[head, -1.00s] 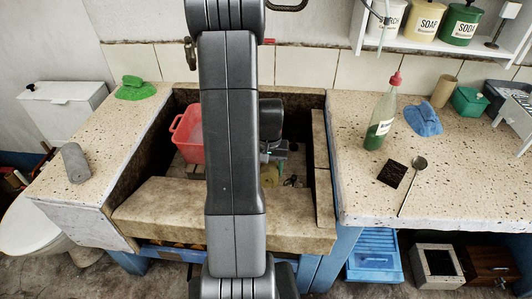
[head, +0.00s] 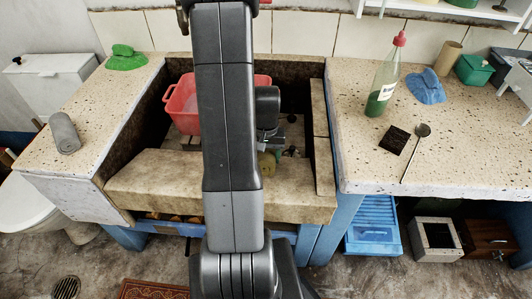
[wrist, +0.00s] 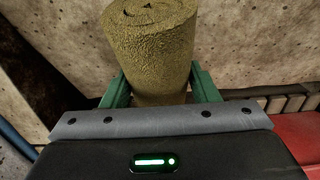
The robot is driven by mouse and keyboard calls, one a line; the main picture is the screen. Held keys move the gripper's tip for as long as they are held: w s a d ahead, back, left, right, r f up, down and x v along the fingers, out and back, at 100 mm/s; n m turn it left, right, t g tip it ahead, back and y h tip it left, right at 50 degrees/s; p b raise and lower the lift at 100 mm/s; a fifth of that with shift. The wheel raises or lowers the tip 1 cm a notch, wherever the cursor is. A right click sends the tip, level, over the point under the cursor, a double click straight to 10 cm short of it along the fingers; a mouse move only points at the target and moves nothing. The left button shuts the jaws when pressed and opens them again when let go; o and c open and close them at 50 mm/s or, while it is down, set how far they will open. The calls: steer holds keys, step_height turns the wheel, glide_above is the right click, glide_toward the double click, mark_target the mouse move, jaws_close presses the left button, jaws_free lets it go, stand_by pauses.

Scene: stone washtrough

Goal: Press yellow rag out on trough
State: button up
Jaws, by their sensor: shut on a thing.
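The yellow rag (wrist: 150,45) is rolled into a thick cylinder. My gripper (wrist: 162,88) is shut on it, with a green finger on each side of the roll. In the head view the rag (head: 266,164) shows as a small yellow end below my gripper (head: 273,148), inside the stone trough (head: 150,183), behind its front wall. My arm hides part of the trough. I cannot tell whether the rag touches the trough.
A red tub (head: 184,112) stands in the trough, left of my arm. A green rag (head: 126,58) and a grey roll (head: 64,133) lie on the left counter. A bottle (head: 383,78), blue rag (head: 426,88), dark square (head: 394,139) and long-handled spoon (head: 415,150) are on the right counter.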

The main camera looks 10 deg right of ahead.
steer(key=shift+s+a+f+b, duration=0.1)
steer(key=shift+s+f+b, duration=0.25)
steer(key=shift+f+b, duration=0.4)
stand_by(0.5)
steer(key=shift+s+f, duration=0.25)
steer(key=shift+s, duration=0.05)
stand_by(2.3)
stand_by(0.3)
steer(key=w+r+p, duration=0.1)
steer(key=r, duration=0.1)
steer(key=r+p, duration=0.2)
steer(key=w+r+p, duration=0.1)
steer(key=r, duration=0.1)
steer(key=shift+w+d, duration=0.3)
steer(key=shift+d, duration=0.05)
steer(key=shift+w+r+p, duration=0.3)
steer(key=shift+r+p, duration=0.1)
steer(key=shift+p, duration=0.1)
steer(key=shift+w, duration=0.1)
